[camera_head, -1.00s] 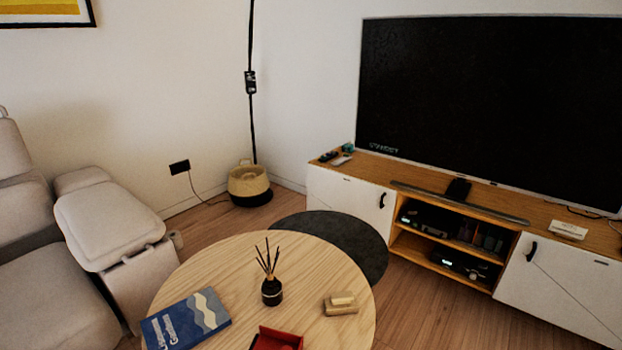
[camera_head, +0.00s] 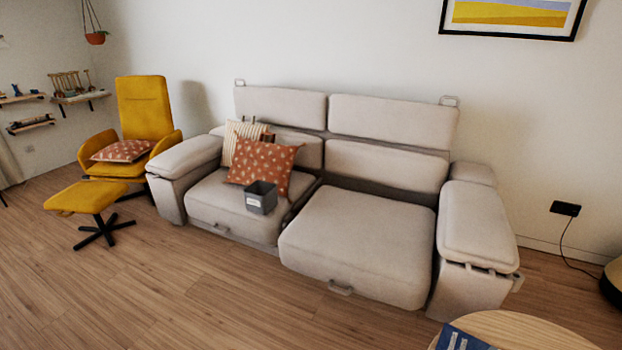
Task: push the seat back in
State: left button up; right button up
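A light grey two-seat sofa stands against the wall. Its right seat (camera_head: 358,240) sticks out further forward than its left seat (camera_head: 235,205). A small handle (camera_head: 340,287) shows low on the front of the right seat. A similar handle (camera_head: 221,228) is on the front of the left seat. The left seat holds a rust-coloured patterned cushion (camera_head: 264,165), a striped cushion (camera_head: 236,138) and a small grey box (camera_head: 261,198). The right seat is bare. Neither of my grippers is in view.
A yellow armchair (camera_head: 145,105) and its footstool (camera_head: 86,198) stand at the left. A round wooden table (camera_head: 530,328) with a blue book (camera_head: 462,340) is at the bottom right. The wooden floor (camera_head: 215,300) before the sofa is clear.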

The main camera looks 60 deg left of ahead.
aim_at(377, 248)
jog(key=u, duration=0.4)
jog(key=j+u, duration=0.1)
jog(key=u, duration=0.7)
jog(key=j+u, duration=0.1)
jog(key=u, duration=0.3)
